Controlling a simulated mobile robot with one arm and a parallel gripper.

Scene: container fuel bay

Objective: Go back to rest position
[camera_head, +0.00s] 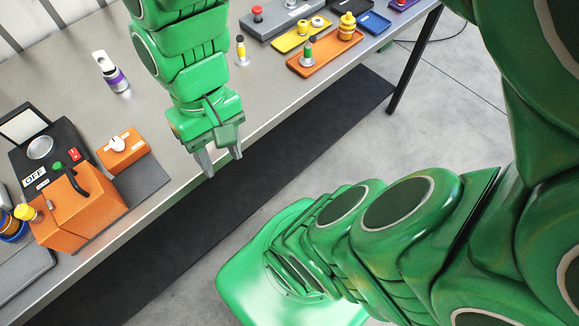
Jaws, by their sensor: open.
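My gripper (221,160) is at the upper middle of the head view, at the end of my green arm. Its two grey fingers point down and stand a little apart, with nothing between them. It is over the front edge of the grey metal table (192,185), and I cannot tell its exact height. No object touches the fingers.
On the table's left are an orange box (80,210), a black device marked OFF (75,135) and an orange knob box (123,150). A white and purple bottle (112,72) stands behind. Coloured trays (325,55) lie right. A black mat (300,135) covers the floor in front.

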